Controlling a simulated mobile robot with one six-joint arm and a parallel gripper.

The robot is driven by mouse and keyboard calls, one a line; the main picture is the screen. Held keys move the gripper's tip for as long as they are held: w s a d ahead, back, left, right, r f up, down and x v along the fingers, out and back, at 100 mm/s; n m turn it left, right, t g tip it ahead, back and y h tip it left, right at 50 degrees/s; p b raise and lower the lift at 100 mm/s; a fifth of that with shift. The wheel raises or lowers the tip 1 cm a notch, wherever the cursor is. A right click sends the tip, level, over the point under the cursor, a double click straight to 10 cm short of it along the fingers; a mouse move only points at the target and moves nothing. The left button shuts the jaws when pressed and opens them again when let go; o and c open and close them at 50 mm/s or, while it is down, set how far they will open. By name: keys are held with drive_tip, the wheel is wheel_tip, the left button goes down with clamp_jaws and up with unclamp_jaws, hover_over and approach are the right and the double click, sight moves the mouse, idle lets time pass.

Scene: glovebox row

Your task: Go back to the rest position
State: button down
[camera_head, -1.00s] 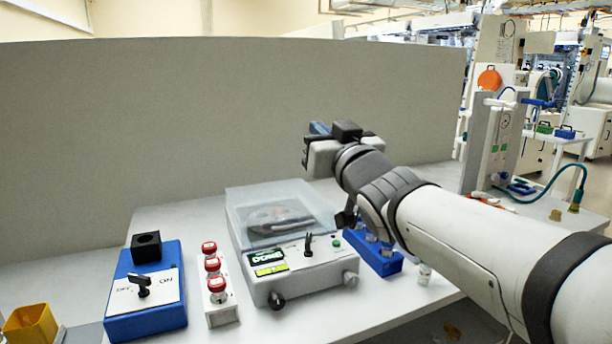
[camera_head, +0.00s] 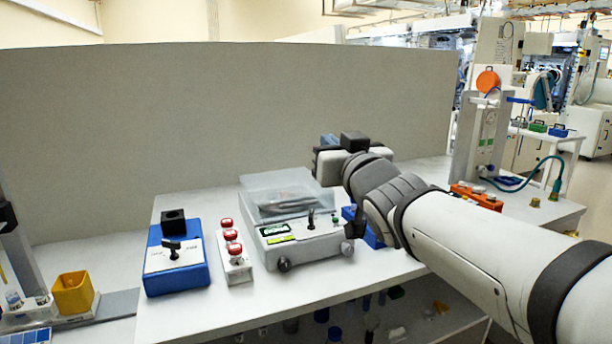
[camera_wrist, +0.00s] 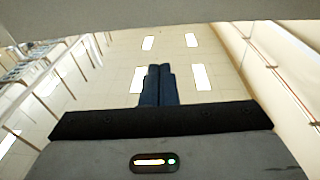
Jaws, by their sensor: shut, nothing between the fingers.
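My gripper (camera_wrist: 158,85) shows in the wrist view with its two dark fingers side by side, shut and empty. The wrist view looks past it to the ceiling and its bright lights. In the head view my arm reaches in from the lower right. My gripper (camera_head: 329,141) is at its far end, raised above the back of the bench, facing the grey partition. It is partly hidden behind my own wrist and is apart from the things on the bench.
Below on the bench (camera_head: 190,318) stand a device with a clear lid (camera_head: 285,200), a blue switch box (camera_head: 176,275), a strip of red-capped pieces (camera_head: 231,235) and a blue rack (camera_head: 372,240) partly behind my arm. The grey partition (camera_head: 220,120) closes the back. A yellow bin (camera_head: 73,292) is left.

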drive_tip(key=d+f+m+g+h+p, duration=0.2)
drive_tip(key=d+f+g+h+p, duration=0.2)
drive_tip(key=d+f, duration=0.3)
drive_tip(key=s+d+f+g+h+p, duration=0.1)
drive_tip(key=s+d+f+g+p, duration=0.1)
drive_tip(key=s+f+g, duration=0.4)
drive_tip(key=s+d+f+m+g+h+p, duration=0.1)
drive_tip(key=s+f+g+p, duration=0.4)
drive_tip(key=s, duration=0.9)
wheel_tip(320, 180, down, 3)
drive_tip(key=shift+s+d+r+m+g+p, duration=0.2)
drive_tip(key=shift+s+d+m+g+p, duration=0.1)
drive_tip(key=shift+d+g, duration=0.1)
